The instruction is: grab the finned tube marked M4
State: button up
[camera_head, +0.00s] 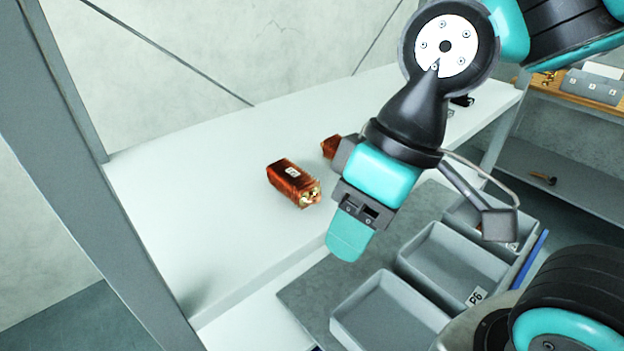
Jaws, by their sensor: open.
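A copper-coloured finned tube (290,181) lies on the white shelf, with a small pale label on its top. The label's mark is too small to read. A second copper-coloured finned piece (330,147) lies just behind it to the right, partly hidden by my gripper; no label shows on it. My gripper (348,238) is open, its teal fingers pointing down, seen side-on. In the picture it is to the right of and below the labelled tube, apart from it. Nothing shows between the fingers.
The white shelf (215,215) is clear on the left. Grey trays (398,342) stand at the lower right, one labelled P6. A grey upright post (88,170) stands at the left. Dark small items (462,101) lie at the shelf's far end.

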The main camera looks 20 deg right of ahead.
aim_at(300, 188)
jog(key=z, duration=2.4)
jog(key=k, duration=2)
jog(key=u, duration=1.6)
jog(key=i, duration=0.5)
jog(key=z, duration=0.05)
